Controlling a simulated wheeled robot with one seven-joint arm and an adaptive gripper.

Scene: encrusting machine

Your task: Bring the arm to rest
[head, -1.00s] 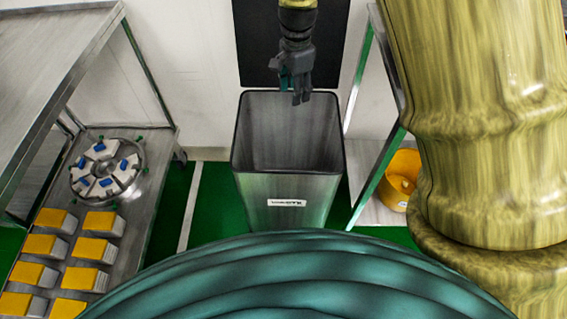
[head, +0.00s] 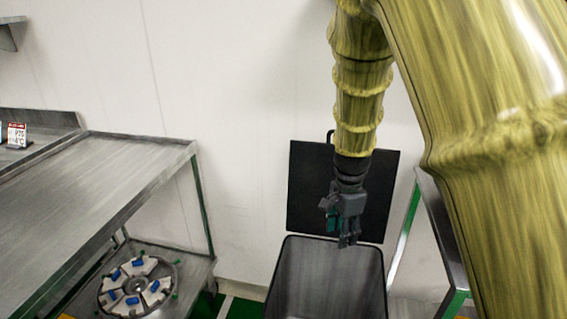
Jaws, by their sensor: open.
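My gripper (head: 347,240) hangs from my yellow-brown arm near the middle right of the head view. It points down and is open, with nothing seen between its fingers. It appears above the mouth of a grey bin (head: 326,272), in front of the bin's dark raised lid (head: 310,190). How high it is above the rim I cannot tell exactly. The bin's lower part is cut off by the bottom of the picture.
A steel table (head: 95,185) stands at the left, with a small sign (head: 16,135) on it. Its lower shelf holds a round metal part (head: 137,287) with white and blue pieces. Another steel stand (head: 440,225) is at the right, partly behind my arm. The white wall is bare.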

